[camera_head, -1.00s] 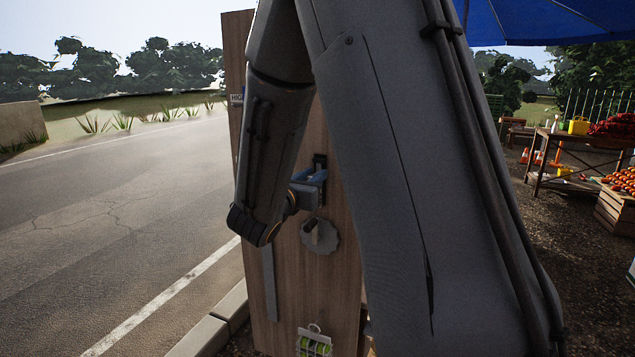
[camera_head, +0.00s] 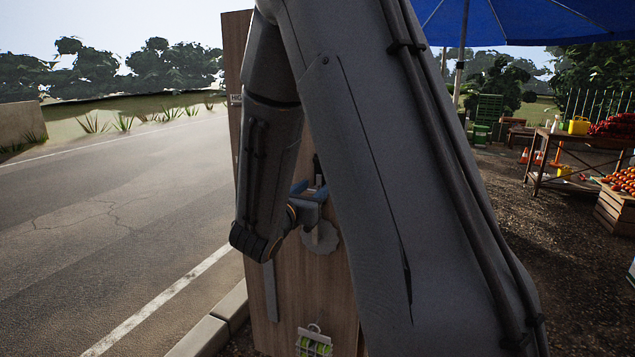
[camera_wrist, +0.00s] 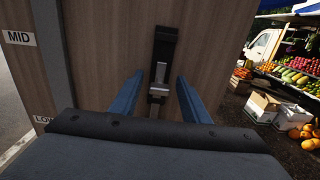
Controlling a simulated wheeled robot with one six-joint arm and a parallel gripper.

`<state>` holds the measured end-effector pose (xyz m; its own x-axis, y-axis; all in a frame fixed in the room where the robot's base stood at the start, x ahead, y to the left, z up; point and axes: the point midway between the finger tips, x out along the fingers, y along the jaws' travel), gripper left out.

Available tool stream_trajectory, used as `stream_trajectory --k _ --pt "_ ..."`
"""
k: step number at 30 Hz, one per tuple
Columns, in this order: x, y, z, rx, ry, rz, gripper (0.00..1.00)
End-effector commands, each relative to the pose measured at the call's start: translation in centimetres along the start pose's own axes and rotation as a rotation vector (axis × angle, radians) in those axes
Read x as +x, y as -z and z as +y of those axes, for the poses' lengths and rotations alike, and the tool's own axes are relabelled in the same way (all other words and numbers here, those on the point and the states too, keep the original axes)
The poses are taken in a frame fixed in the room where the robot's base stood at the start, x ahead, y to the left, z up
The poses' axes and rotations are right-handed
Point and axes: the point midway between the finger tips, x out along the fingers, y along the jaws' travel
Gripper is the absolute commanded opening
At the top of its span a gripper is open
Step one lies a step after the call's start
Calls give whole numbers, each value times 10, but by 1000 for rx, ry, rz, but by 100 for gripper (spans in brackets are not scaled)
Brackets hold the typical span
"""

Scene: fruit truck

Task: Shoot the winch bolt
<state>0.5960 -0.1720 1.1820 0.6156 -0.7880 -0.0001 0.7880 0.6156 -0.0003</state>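The winch bolt (camera_wrist: 161,72) is a dark upright fitting with a pale metal slide on the wooden board (camera_wrist: 100,55). It shows in the middle of the wrist view. My gripper (camera_wrist: 161,78) is open, with one blue finger to each side of the bolt and a visible gap to both. I cannot tell how far the fingertips are from the board. In the head view my gripper (camera_head: 308,203) is at the board, partly behind my forearm. A dark piece of the bolt (camera_head: 317,166) shows just above it. A grey round disc (camera_head: 327,240) sits just below.
MID (camera_wrist: 19,38) and LOW labels mark the board's left side, beside a grey strip. A small rack with green items (camera_head: 313,343) hangs at the board's bottom. Fruit stands and boxes (camera_wrist: 263,108) are to the right. The road (camera_head: 110,210) is clear.

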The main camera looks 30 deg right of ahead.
Motion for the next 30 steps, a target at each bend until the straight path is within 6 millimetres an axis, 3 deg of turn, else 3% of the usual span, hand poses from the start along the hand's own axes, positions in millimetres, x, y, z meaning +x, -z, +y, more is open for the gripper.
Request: stream_trajectory --k 8,30 --pt "-5 0 1 0 -1 0 42" --pt "-58 0 0 0 -1 1 42"
